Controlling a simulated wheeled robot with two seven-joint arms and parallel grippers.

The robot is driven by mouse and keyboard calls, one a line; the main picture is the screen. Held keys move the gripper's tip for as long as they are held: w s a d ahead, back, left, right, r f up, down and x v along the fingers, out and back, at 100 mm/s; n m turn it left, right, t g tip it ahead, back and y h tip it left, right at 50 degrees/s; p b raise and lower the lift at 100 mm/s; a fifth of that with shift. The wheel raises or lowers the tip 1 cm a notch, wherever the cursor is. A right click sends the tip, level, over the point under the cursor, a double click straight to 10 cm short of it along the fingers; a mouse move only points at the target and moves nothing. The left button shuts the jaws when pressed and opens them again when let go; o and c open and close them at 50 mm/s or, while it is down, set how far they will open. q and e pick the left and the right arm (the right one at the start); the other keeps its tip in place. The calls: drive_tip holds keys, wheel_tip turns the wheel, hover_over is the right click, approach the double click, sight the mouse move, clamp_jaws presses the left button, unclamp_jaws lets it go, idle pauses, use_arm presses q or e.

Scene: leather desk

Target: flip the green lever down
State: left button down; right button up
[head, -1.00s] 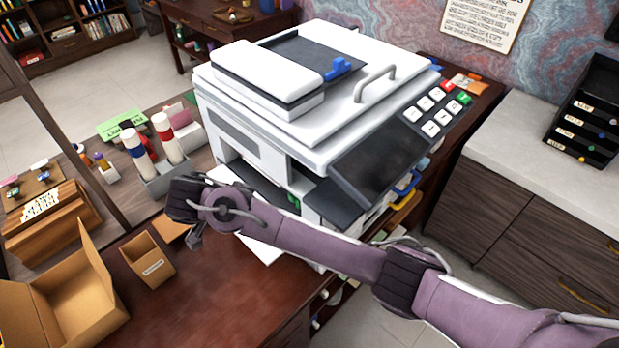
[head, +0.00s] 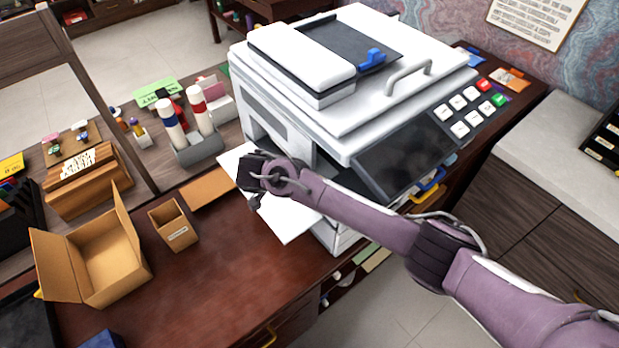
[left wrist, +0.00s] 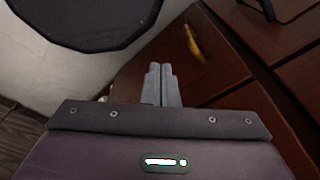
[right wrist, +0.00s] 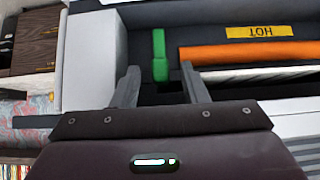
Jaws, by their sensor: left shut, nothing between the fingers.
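The green lever (right wrist: 160,55) shows in the right wrist view as a narrow upright bar beside an orange roller (right wrist: 236,53) inside the printer. In the head view the printer (head: 350,90) stands on the desk, and my right arm hides the lever. My right gripper (right wrist: 160,68) is open, with one finger on either side of the lever's lower end in the picture. I cannot tell whether it touches the lever. In the head view my right wrist is at the printer's open left front. My left gripper (left wrist: 161,82) is shut and empty, seen only in its wrist view.
A yellow label reading HOT (right wrist: 260,32) sits above the roller. White paper (head: 290,222) lies below my right wrist. An open cardboard box (head: 105,262) and a small brown box (head: 173,225) stand on the desk (head: 230,270) at left.

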drive_tip(key=shift+c, duration=1.1)
use_arm(q)
drive_tip(key=shift+s+a+f, duration=0.15)
drive_tip(key=shift+s+a, duration=0.6)
drive_tip(key=shift+s, duration=0.1)
use_arm(e)
clamp_jaws()
